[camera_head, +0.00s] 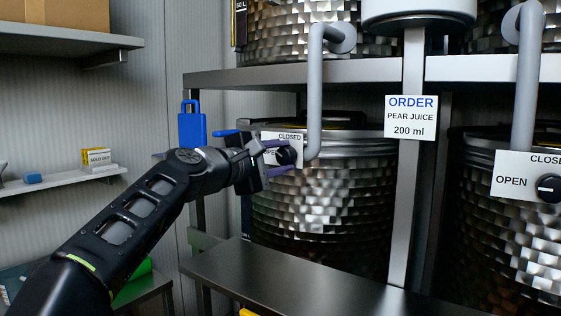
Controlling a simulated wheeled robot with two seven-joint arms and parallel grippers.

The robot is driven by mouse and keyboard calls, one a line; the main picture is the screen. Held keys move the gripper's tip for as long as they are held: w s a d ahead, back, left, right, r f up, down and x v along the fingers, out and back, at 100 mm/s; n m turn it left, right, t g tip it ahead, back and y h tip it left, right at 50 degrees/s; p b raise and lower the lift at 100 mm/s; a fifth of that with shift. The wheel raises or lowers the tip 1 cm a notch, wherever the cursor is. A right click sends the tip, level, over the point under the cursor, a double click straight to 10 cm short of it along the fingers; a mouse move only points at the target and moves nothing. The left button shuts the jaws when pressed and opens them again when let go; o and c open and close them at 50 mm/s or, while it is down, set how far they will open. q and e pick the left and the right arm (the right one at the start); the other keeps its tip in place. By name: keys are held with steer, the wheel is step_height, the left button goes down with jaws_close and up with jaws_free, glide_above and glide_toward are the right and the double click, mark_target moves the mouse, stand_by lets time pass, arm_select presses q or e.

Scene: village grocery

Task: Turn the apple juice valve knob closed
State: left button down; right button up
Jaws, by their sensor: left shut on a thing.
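A black valve knob (287,156) sits on a white plate (294,137) marked CLOSED, in front of the middle steel drum (322,205). My left gripper (278,158) reaches in from the left and is shut on this knob, with its purple-grey fingers above and below it. Most of the plate's left part is hidden behind the gripper, and the knob's pointer cannot be made out. No juice name shows on this drum. A second black knob (549,188) on a plate marked OPEN and CLOSED (512,180) stands at the right. My right gripper is not in view.
A grey pipe (315,95) comes down just right of the held knob. A sign (411,117) reading ORDER, PEAR JUICE, 200 ml hangs on a post. A bare metal counter (300,285) lies below. A shelf (60,183) is at the left.

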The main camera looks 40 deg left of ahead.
arm_select(q)
steer(key=m+b, duration=0.2)
steer(key=m, duration=0.4)
steer(key=shift+d+f+y, duration=0.1)
steer(key=shift+f+y, duration=0.05)
steer(key=shift+y, duration=0.15)
steer(key=m+b, duration=0.2)
steer(key=m, duration=0.3)
steer(key=shift+m, duration=0.4)
steer(key=c, duration=0.9)
jaws_free()
steer(key=shift+s+d+r+b, duration=0.15)
steer(key=shift+s+b, duration=0.35)
steer(key=shift+s, duration=1.45)
steer(key=shift+s+a+r+b, duration=0.15)
steer(key=shift+s+b, duration=0.3)
steer(key=shift+s, duration=1.5)
steer(key=shift+d, duration=0.1)
